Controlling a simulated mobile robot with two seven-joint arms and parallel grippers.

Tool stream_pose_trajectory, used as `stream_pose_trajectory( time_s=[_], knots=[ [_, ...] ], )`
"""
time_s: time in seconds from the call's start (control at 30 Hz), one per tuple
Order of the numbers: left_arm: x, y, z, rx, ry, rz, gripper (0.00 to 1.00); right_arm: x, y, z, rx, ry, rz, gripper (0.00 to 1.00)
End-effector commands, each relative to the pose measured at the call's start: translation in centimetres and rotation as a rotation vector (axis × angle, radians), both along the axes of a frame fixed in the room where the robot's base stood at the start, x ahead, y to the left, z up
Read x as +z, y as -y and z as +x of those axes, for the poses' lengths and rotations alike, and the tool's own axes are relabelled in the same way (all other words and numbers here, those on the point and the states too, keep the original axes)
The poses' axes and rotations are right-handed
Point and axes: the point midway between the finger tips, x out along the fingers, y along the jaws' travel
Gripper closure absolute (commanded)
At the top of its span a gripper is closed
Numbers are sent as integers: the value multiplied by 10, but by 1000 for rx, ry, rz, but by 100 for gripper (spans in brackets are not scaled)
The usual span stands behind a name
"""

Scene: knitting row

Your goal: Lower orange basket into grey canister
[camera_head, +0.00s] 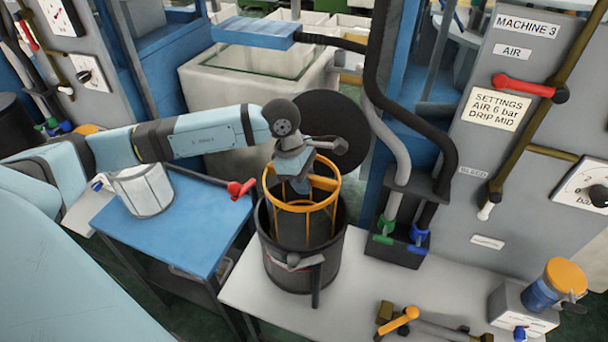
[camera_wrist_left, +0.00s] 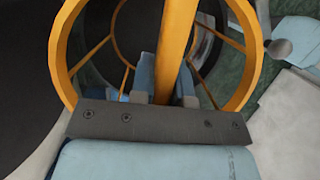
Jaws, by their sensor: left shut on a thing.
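The orange basket (camera_head: 333,187) is a ringed frame with upright bars, and below it a dark section shows within the mouth of the dark grey canister (camera_head: 333,268). Its orange upper part stands above the canister's rim. My left gripper (camera_head: 300,184) reaches down inside the top ring and is shut on the basket's bar. In the left wrist view the orange bar (camera_wrist_left: 178,40) runs between the blue fingers (camera_wrist_left: 165,88). The basket's bottom is hidden, so I cannot tell how deep it sits. My right gripper is not in view.
The canister stands on a pale bench (camera_head: 240,285). A blue cart (camera_head: 205,225) with a white jug (camera_head: 145,190) is to the left. Black and grey hoses (camera_head: 385,130) hang behind right. An orange-handled valve (camera_head: 398,320) and a blue jar with an orange lid (camera_head: 565,275) are at right.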

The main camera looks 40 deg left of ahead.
Motion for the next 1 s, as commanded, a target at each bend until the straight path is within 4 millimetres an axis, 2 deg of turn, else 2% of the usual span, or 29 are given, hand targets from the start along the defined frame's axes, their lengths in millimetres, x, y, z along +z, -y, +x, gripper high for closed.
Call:
stream_pose_trajectory(
  time_s=[0.03,0.33,0.5,1.0],
  knots=[
    [-8,0,0,1,-1,0,100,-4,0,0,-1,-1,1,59],
    [-38,0,0,-1,0,0,100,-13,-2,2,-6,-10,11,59],
    [-57,0,0,-1,1,-1,100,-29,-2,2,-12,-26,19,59],
    [-107,0,0,0,0,-1,100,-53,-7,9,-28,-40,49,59]
  ],
)
